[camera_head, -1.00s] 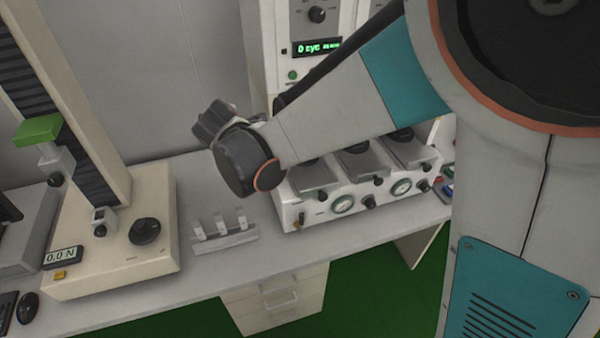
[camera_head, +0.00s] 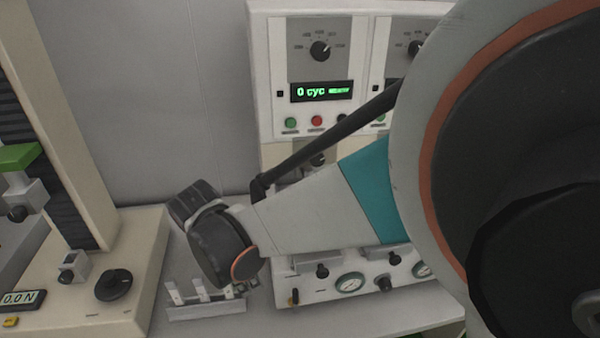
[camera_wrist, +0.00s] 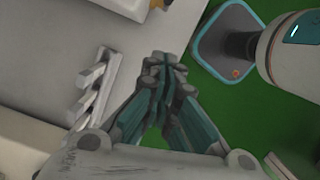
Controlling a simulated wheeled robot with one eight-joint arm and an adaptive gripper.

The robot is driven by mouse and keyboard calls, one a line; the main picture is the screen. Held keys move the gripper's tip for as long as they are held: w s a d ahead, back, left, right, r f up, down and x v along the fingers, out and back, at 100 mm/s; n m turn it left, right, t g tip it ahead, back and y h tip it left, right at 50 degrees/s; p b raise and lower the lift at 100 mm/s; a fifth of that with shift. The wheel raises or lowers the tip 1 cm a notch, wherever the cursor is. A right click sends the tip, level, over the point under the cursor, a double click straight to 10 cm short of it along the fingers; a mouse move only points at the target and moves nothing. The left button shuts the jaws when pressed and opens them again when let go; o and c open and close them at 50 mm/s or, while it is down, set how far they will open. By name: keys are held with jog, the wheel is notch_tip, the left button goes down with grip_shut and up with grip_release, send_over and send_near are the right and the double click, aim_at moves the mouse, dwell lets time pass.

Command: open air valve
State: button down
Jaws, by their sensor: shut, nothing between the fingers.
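The white test machine (camera_head: 320,292) stands at the back of the bench, with a row of dark knobs and round gauges on its front. In the wrist view, my gripper (camera_wrist: 162,70) is shut and empty, pointing toward the bench edge, apart from the machine. A corner of the machine (camera_wrist: 128,6) shows at the top. In the head view, my arm covers much of the machine.
A small rack with upright white pieces (camera_head: 205,311) stands left of the machine; it also shows in the wrist view (camera_wrist: 90,95). A beige tensile tester (camera_head: 140,262) stands further left. A control cabinet (camera_head: 268,75) with a "0 cyc" display rises behind. Green floor (camera_wrist: 270,130) lies beyond the bench.

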aim_at(295, 300)
jog(key=w+d+f+b, duration=0.2)
jog(key=d+f+b, duration=0.3)
jog(key=f, duration=0.4)
jog(key=shift+w+d+f, duration=0.35)
jog(key=shift+d, duration=0.1)
jog(key=shift+w+d+r+y+p, duration=0.15)
jog(key=shift+d+r+y+p, duration=0.15)
jog(key=shift+d, duration=0.3)
jog(key=shift+w+d+r+y+p, duration=0.15)
jog(key=shift+d+y, duration=0.25)
jog(key=shift+d, duration=0.2)
jog(key=shift+a, duration=0.1)
